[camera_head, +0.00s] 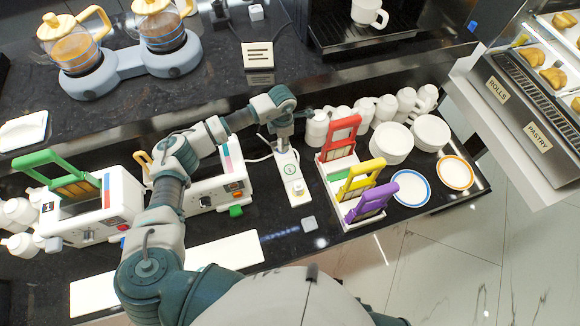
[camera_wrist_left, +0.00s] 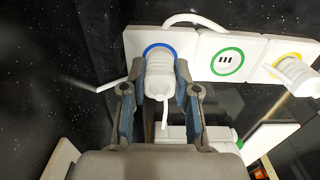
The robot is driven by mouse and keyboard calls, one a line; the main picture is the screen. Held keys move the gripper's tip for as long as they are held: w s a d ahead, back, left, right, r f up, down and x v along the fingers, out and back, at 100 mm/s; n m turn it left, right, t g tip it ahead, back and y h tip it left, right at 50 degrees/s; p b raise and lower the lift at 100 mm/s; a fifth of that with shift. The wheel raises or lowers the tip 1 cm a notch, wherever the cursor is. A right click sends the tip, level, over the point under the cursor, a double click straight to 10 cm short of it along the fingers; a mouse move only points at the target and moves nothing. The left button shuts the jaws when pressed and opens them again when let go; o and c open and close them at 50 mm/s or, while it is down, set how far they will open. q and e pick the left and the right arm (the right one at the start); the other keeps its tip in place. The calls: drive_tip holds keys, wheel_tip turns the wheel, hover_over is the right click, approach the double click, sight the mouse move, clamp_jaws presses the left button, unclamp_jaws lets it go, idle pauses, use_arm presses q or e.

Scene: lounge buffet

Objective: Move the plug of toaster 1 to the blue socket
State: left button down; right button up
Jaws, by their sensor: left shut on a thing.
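My left gripper (camera_head: 283,143) is at the far end of the white socket strip (camera_head: 291,181). In the left wrist view the gripper (camera_wrist_left: 160,85) is shut on a white plug (camera_wrist_left: 159,80). The plug is at the blue-ringed socket (camera_wrist_left: 150,48); I cannot tell if it is fully seated. The green-ringed socket (camera_wrist_left: 227,62) is empty. Another white plug (camera_wrist_left: 297,77) is at the yellow-ringed socket (camera_wrist_left: 275,57). The left toaster (camera_head: 120,196), with a black label seemingly reading 1, stands at left. My right gripper is not in view.
A second toaster (camera_head: 236,180) is partly behind my left arm. A toast rack (camera_head: 335,185) with red, yellow and purple pieces stands right of the strip, with plates (camera_head: 391,143) and white jugs (camera_head: 404,100) beyond. A coffee maker (camera_head: 160,62) sits on the raised shelf.

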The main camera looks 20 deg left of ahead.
use_arm(q)
drive_tip(key=shift+f, duration=0.1)
idle(0.3)
drive_tip(key=shift+f+b, duration=0.35)
drive_tip(key=shift+f, duration=0.05)
drive_tip(key=c, duration=0.8)
unclamp_jaws()
drive_tip(key=shift+c, duration=1.3)
